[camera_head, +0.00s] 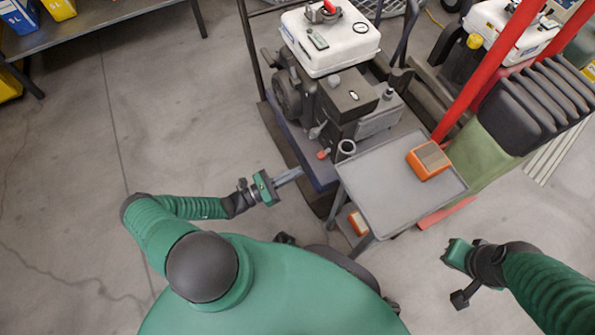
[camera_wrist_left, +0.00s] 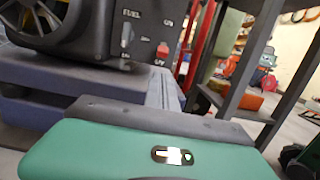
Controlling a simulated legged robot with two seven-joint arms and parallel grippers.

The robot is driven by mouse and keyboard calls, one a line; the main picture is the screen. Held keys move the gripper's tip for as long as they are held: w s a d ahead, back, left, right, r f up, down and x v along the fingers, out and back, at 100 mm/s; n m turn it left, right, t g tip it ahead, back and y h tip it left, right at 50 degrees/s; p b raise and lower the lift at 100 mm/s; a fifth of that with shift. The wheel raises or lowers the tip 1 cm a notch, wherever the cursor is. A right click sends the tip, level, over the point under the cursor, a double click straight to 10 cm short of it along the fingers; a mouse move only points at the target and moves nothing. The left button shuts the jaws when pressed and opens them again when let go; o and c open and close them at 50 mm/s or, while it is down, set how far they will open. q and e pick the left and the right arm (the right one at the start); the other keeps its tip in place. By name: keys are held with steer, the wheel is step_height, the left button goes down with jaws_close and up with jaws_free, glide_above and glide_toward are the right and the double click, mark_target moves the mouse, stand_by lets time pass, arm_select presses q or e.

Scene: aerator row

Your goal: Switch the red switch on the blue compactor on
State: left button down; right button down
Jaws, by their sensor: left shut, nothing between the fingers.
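The blue compactor (camera_head: 318,172) stands at upper centre in the head view, with a dark engine and a white tank (camera_head: 329,38) on top. Its red switch (camera_head: 323,154) is low on the engine front. In the left wrist view the red switch (camera_wrist_left: 162,51) sits on a dark panel marked FUEL and ON; its position is hard to read. My left gripper (camera_head: 299,171) is shut and empty, pointing right, a little left of and short of the switch. Its fingers (camera_wrist_left: 158,88) show below the switch in the wrist view. My right gripper (camera_head: 453,253) is at lower right, far from the switch, its fingers unclear.
A grey cart (camera_head: 385,195) carrying an orange box (camera_head: 428,160) stands just right of the engine front. A green and red machine (camera_head: 503,125) stands behind it. A shelf (camera_head: 90,25) is at upper left. The floor left of the compactor is clear.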

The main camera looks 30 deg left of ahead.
arm_select(q)
steer(key=b+x, duration=0.2)
steer(key=x, duration=0.5)
steer(key=shift+w+d+b, duration=0.15)
steer(key=shift+d+b, duration=0.1)
steer(key=shift+b, duration=0.05)
